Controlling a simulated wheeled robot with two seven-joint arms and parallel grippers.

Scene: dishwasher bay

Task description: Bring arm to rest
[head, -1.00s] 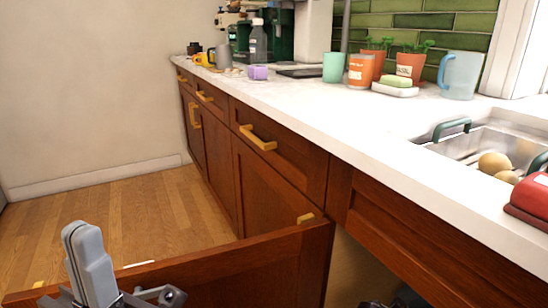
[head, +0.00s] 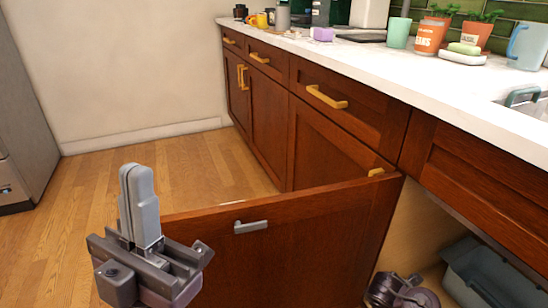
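My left gripper (head: 140,200) is at the lower left, with its grey fingers pointing up. The fingers look pressed together with nothing between them. It is in front of the left end of an open brown cabinet door (head: 310,220) and looks apart from it. A short grey handle-like bar (head: 250,227) shows on the door's face, right of the gripper. My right gripper is not in view.
The white counter (head: 440,75) holds mugs, potted plants, a purple sponge (head: 322,34) and a sink at right. Inside the open cabinet are a grey bin (head: 490,275) and a grey rounded item (head: 400,291). Wooden floor at left is clear beside a grey appliance (head: 25,110).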

